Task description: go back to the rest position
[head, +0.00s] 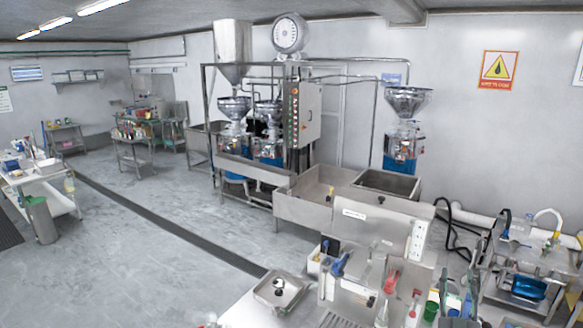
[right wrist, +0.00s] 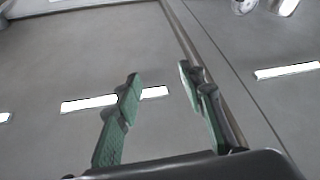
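My right gripper (head: 456,291) shows low at the right of the head view, near the front edge of the picture, with its fingers upward. In the right wrist view its two green fingers (right wrist: 159,73) stand apart with nothing between them. Behind them is the grey ceiling with bright light strips. My left gripper is not in view in the head view. The bean grinders with metal hoppers stand well away, a pair (head: 236,118) at the middle and one (head: 405,128) to the right.
A steel sink counter (head: 310,198) stands in front of the grinders. A nearer bench holds a steel tray (head: 280,291), bottles and tools. Open floor (head: 150,260) lies at the left.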

